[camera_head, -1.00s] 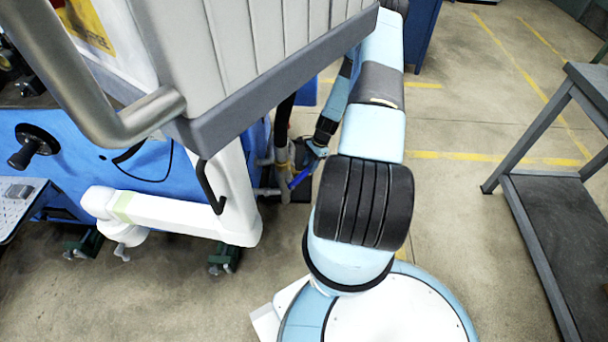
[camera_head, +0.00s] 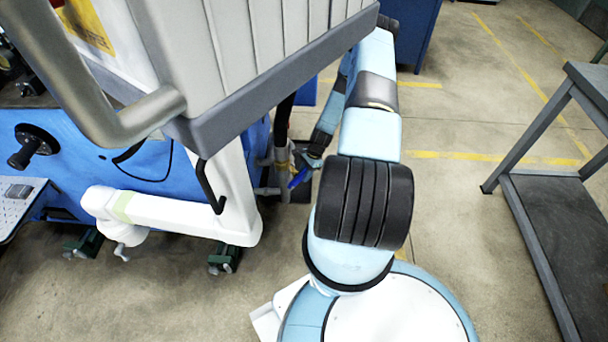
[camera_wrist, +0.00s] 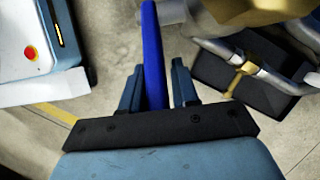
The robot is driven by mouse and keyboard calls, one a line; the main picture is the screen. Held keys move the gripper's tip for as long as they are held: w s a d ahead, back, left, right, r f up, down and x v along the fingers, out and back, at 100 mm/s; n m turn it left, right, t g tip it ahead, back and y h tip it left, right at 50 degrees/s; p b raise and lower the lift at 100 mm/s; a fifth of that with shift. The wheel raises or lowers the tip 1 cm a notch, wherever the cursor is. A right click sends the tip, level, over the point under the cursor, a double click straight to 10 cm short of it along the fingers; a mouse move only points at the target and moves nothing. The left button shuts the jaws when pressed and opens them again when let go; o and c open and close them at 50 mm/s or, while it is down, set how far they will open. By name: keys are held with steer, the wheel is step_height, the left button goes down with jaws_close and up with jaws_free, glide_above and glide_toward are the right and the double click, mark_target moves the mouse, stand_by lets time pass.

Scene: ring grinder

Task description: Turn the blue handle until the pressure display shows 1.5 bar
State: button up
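The blue handle (camera_wrist: 153,45) runs upright through the wrist view and reaches down between the two fingers of my gripper (camera_wrist: 158,66). The fingers stand apart on either side of it, with a narrow gap visible at least on the right, so my gripper looks open around the handle. In the head view the blue handle (camera_head: 299,178) is a small tilted bar low beside the machine, with my gripper (camera_head: 311,163) close at its upper right. No pressure display can be read in either view.
A grey panel with a thick metal handrail (camera_head: 150,110) covers the upper left. A white arm (camera_head: 180,217) stands below it near the pipes. A grey table (camera_head: 545,215) is on the right. Open floor (camera_head: 460,200) lies between.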

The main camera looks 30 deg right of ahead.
jaws_close()
steer(key=shift+w, duration=0.1)
steer(key=shift+r, duration=0.1)
